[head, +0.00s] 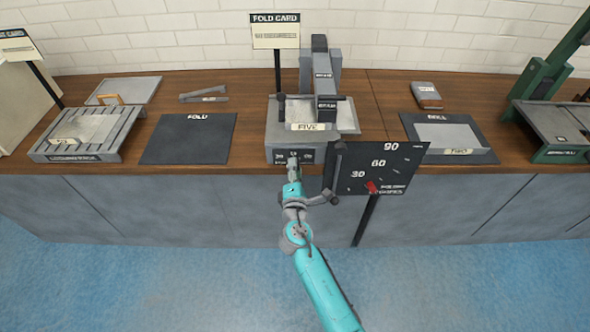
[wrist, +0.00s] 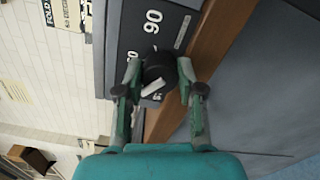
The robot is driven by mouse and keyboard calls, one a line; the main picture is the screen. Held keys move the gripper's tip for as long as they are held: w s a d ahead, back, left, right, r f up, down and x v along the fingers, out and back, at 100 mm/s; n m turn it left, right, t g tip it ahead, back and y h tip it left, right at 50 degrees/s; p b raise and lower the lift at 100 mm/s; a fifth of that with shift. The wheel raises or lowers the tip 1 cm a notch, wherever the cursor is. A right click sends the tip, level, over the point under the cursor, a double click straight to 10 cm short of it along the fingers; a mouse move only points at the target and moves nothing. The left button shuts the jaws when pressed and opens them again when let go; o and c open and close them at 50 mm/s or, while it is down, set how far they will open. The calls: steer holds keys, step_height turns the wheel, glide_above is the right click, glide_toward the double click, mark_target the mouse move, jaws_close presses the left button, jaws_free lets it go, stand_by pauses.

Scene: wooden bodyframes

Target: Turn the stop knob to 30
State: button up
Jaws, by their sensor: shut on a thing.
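The stop knob (wrist: 160,68) is round and black with a white pointer mark (wrist: 153,88), which slants toward the lower left in the wrist view. It sits on a dark front panel (wrist: 127,30) with a clear 90 printed at one side; other markings are partly hidden. My gripper (wrist: 161,85) is shut on the knob, one finger on each side. In the head view my gripper (head: 293,163) reaches the front of the grey machine (head: 280,128), covering the knob. The small numbers above it are hard to read.
A black board (head: 400,160) marked 30, 60 and 90, with a red pointer (head: 371,187) low near the 30, stands just right of my gripper. A dark FOLD mat (head: 190,140) and a slatted rack (head: 75,145) lie left. The blue floor in front is clear.

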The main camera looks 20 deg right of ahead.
steer(key=shift+n, duration=0.7)
steer(key=o, duration=1.1)
steer(key=shift+o, duration=0.2)
steer(key=shift+s, duration=0.1)
steer(key=v, duration=1.2)
